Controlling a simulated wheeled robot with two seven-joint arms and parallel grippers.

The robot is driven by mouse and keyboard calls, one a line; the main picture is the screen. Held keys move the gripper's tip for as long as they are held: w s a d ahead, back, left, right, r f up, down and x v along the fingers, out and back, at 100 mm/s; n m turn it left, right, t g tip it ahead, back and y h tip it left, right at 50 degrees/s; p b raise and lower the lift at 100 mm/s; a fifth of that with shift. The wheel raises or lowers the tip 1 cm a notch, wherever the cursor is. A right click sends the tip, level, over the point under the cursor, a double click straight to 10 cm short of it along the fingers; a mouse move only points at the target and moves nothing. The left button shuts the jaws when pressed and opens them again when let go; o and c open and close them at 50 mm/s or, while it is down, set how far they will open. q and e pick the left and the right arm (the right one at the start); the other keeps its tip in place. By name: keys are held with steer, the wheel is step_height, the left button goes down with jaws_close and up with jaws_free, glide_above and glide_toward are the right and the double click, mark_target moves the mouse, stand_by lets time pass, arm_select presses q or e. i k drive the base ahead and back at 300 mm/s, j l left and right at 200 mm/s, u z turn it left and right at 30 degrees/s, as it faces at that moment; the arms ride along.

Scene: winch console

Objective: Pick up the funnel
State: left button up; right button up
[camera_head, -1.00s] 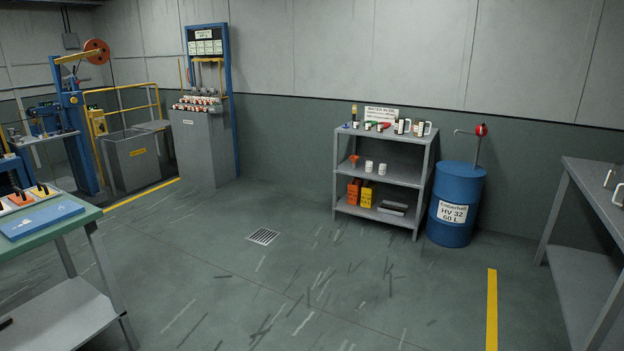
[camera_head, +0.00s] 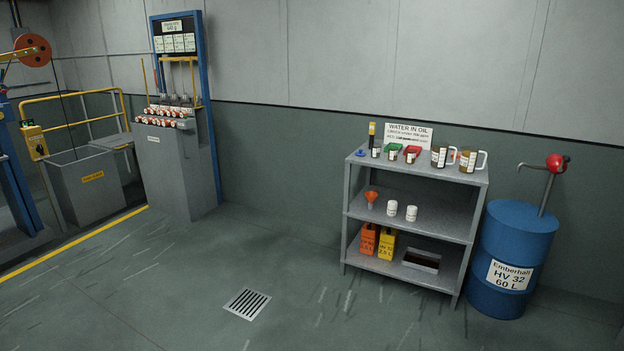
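A small orange funnel (camera_head: 371,197) sits on the middle shelf of the grey shelf unit (camera_head: 352,215), near its left end. It looks upright, wide end up. Neither of my grippers is in view.
Two white containers (camera_head: 392,208) stand right of the funnel. Orange and yellow cans (camera_head: 385,245) and a tray (camera_head: 422,261) are on the bottom shelf. Jugs (camera_head: 440,158) and small jars stand on top. A blue drum (camera_head: 512,240) stands at the right. The floor around the drain (camera_head: 247,304) is clear.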

mark_target(372, 200)
steer(key=i, duration=2.7)
